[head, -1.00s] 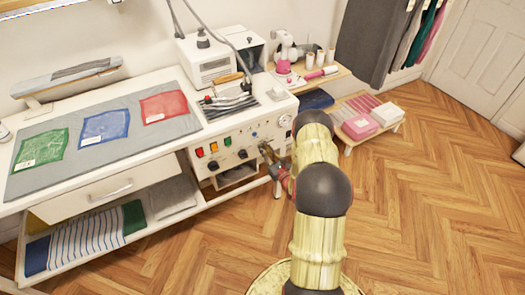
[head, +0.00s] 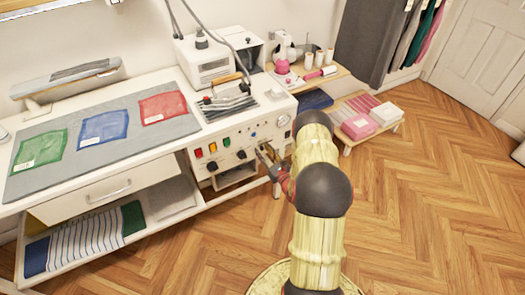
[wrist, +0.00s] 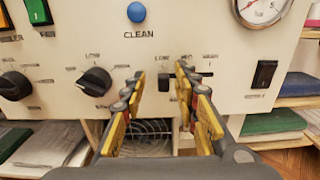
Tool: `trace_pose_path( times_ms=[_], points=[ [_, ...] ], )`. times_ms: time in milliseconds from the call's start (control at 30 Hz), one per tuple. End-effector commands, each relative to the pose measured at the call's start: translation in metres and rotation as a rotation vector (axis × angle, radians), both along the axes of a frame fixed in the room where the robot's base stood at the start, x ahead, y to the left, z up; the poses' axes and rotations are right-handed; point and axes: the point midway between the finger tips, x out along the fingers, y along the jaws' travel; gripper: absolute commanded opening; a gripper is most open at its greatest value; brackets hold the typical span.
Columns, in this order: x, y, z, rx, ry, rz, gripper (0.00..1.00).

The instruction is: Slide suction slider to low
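The suction slider (wrist: 163,84) is a small dark handle on the white control panel. In the wrist view it sits under the LOW label at the left end of its slot, whose right part shows under HIGH. My gripper (wrist: 160,73) is open, with its yellow-padded fingers pointing at the panel. The handle shows between the fingertips, nearer the right finger, which hides the middle of the slot. Whether a finger touches the handle I cannot tell. In the head view my gripper (head: 264,154) is at the panel's lower right, and the slider is not distinguishable.
On the panel, a black rotary knob (wrist: 95,82) is left of the slider and a black rocker switch (wrist: 264,74) is right. A blue CLEAN button (wrist: 136,12) and a gauge (wrist: 262,8) are above.

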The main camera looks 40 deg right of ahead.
Motion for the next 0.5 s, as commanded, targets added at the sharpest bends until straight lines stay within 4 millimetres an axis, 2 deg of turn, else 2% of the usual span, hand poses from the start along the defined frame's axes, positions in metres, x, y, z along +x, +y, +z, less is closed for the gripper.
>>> trace_pose_path(
  times_ms=[300,500],
  points=[
    [-0.06,0.013,0.0,0.003,0.001,-0.005,0.3],
    [-0.092,0.021,0.0,0.002,0.001,-0.003,0.3]
  ],
)
